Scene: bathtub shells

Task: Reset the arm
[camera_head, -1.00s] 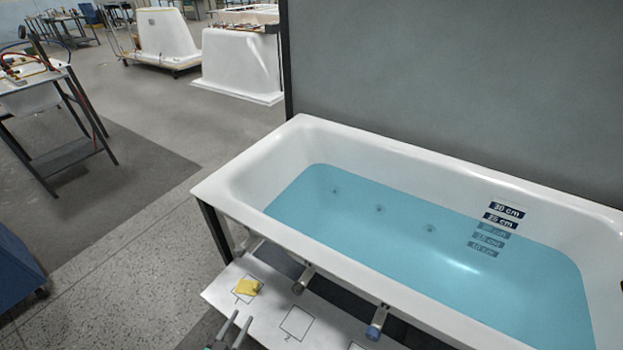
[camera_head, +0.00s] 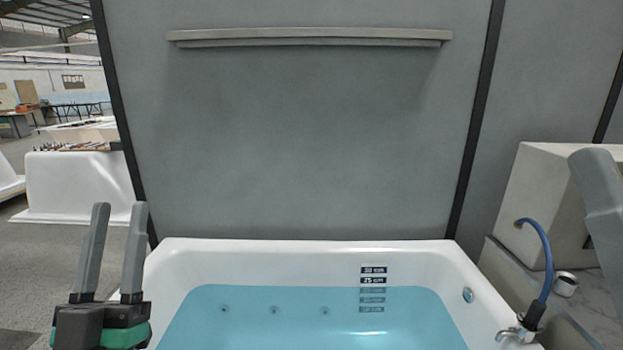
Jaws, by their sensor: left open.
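My left gripper (camera_head: 120,208) stands at the lower left of the head view, its two grey fingers pointing up and apart, with nothing between them. It shows in front of the left end of a white bathtub (camera_head: 205,262) holding blue water. A grey rounded part (camera_head: 602,200) at the right edge looks like a finger of my right gripper. The rest of it is outside the picture, so its opening does not show.
A grey wall panel with a long shelf (camera_head: 310,37) rises behind the tub. At the right are a tap with a blue hose (camera_head: 547,262) and a pale box-like block (camera_head: 540,190). A white tub shell (camera_head: 78,185) stands on the open floor at the left.

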